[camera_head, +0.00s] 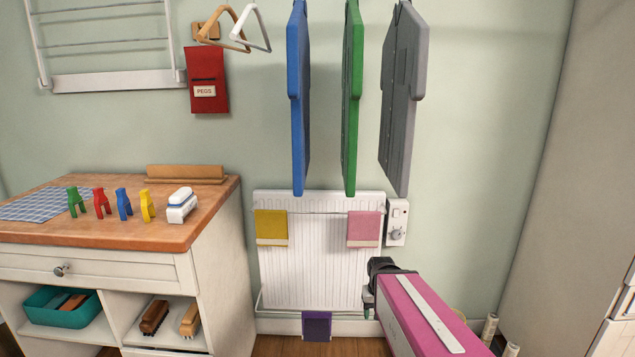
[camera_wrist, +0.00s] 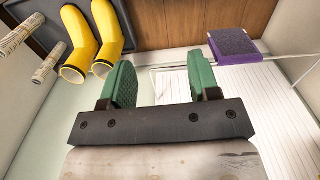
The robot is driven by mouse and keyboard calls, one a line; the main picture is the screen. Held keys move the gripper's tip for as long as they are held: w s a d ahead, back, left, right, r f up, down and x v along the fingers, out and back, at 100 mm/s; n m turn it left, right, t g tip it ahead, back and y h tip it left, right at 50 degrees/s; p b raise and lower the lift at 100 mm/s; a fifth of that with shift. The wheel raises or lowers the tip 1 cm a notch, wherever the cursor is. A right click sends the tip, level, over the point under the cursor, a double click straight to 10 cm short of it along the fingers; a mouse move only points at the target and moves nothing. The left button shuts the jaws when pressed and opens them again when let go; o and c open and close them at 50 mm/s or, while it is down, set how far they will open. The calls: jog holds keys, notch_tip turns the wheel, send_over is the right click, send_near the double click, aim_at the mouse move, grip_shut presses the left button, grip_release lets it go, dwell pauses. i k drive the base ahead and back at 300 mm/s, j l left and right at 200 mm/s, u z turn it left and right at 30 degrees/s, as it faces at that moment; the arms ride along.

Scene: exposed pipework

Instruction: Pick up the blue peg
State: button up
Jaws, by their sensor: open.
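The blue peg (camera_head: 124,204) stands upright on the wooden counter (camera_head: 155,236) at the left, between a red peg (camera_head: 102,203) and a yellow peg (camera_head: 147,206). A green peg (camera_head: 76,202) stands left of the red one. My gripper (camera_head: 368,302) is low at the right, in front of the radiator and well apart from the counter. In the wrist view my gripper (camera_wrist: 158,86) has its two green fingers wide apart with nothing between them. The blue peg is not in the wrist view.
A white brush-like block (camera_head: 182,205) stands right of the yellow peg, and a wooden bar (camera_head: 186,174) lies behind. Blue, green and grey boards (camera_head: 402,100) hang above the radiator (camera_head: 320,265). Yellow boots (camera_wrist: 88,40) and a purple item (camera_wrist: 233,45) show in the wrist view.

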aim_at(123, 201)
jog(key=k+u, duration=0.1)
jog(key=u, duration=0.8)
jog(key=i+u, duration=0.1)
jog(key=u, duration=0.9)
jog(key=z, duration=1.35)
jog(key=u, duration=1.35)
jog(key=j+z, duration=0.1)
jog(key=i+j, duration=0.05)
jog(key=j, duration=0.05)
